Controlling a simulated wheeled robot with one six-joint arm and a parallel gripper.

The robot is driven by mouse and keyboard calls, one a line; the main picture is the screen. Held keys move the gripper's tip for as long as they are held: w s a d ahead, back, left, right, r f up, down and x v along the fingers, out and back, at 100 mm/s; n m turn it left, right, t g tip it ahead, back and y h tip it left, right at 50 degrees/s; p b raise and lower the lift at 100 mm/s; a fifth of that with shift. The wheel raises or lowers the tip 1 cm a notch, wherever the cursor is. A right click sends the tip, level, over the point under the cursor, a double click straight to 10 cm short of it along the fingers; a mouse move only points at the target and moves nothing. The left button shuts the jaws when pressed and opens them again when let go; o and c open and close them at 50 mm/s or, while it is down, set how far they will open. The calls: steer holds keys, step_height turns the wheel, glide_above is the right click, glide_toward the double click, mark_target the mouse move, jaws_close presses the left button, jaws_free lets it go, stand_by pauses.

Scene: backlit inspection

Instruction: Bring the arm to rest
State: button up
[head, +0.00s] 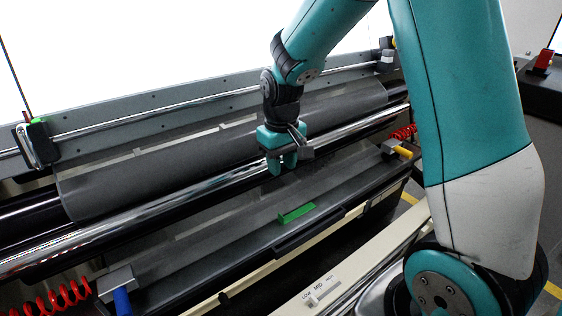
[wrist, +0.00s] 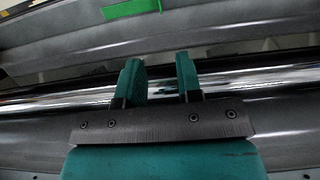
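My gripper (head: 282,164) is teal with a dark wrist and hangs pointing down over the machine, in the middle of the head view. In the wrist view its two teal fingers (wrist: 161,82) stand apart with nothing between them. The fingers show in front of the shiny chrome roller (wrist: 60,98); whether they touch it cannot be told. A green strip (head: 297,213) lies on the grey front ledge, to the right of and nearer than the gripper, and it also shows at the top of the wrist view (wrist: 131,8).
A large grey roll (head: 140,172) lies behind the chrome roller. A blue-handled clamp (head: 122,300) with a red coiled hose (head: 50,300) is at front left, a yellow-handled one (head: 402,151) at right. A slider panel (head: 322,288) is in front. A bright backlit panel (head: 150,50) fills the back.

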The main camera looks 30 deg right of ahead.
steer(key=s+a+r+n+y, duration=0.2)
steer(key=s+a+r, duration=0.3)
steer(key=s+a, duration=0.3)
steer(key=s+a+r+n+y, duration=0.2)
steer(key=s+a+r+n, duration=0.2)
steer(key=s+a, duration=0.4)
steer(key=s+r, duration=0.1)
steer(key=s, duration=0.4)
steer(key=shift+s+a+r+n, duration=0.3)
steer(key=shift+s+r, duration=0.05)
steer(key=shift+s, duration=0.05)
